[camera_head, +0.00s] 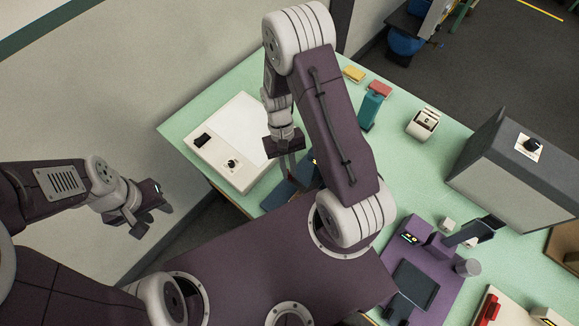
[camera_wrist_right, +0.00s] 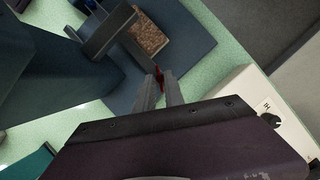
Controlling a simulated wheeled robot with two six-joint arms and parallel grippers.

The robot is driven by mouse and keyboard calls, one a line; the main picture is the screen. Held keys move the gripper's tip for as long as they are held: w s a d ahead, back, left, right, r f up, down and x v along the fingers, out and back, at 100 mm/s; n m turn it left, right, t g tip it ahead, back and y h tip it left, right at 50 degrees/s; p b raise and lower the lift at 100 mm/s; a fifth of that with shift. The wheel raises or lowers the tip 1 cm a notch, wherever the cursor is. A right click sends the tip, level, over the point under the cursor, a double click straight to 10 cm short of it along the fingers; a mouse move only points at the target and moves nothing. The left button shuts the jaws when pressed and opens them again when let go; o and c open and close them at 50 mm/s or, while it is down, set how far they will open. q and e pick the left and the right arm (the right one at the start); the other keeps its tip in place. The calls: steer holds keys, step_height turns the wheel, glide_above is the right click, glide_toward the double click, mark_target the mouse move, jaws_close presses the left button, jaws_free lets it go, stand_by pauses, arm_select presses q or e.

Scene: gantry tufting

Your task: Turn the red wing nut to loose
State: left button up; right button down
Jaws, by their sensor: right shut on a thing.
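The red wing nut (camera_wrist_right: 159,78) shows as a small red piece between the fingertips of my right gripper (camera_wrist_right: 160,88) in the right wrist view. The gripper is shut on it. Beside it are a dark blue-grey fixture (camera_wrist_right: 110,37) and a brown speckled block (camera_wrist_right: 146,38). In the head view my right gripper (camera_head: 291,172) points down by the blue fixture (camera_head: 277,195); my own arm hides much of the fixture, and the nut cannot be made out there. My left gripper (camera_head: 155,219) is open and empty, off the table at the left.
A white panel box (camera_head: 213,159) with a black knob stands left of the right gripper on the green table (camera_head: 185,118). A teal object (camera_head: 371,109), yellow and red blocks, and a white device (camera_head: 422,123) lie behind. A purple machine (camera_head: 440,262) and a grey box (camera_head: 510,185) stand right.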

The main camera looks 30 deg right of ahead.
steer(key=n+h, duration=0.1)
steer(key=n, duration=0.1)
steer(key=n+p, duration=0.1)
steer(key=n, duration=0.1)
steer(key=shift+a+n+h, duration=0.2)
steer(key=shift+n+h, duration=0.2)
stand_by(0.4)
steer(key=c, duration=1.6)
jaws_free()
steer(key=shift+c, duration=0.2)
steer(key=b+v, duration=0.1)
steer(key=v, duration=0.8)
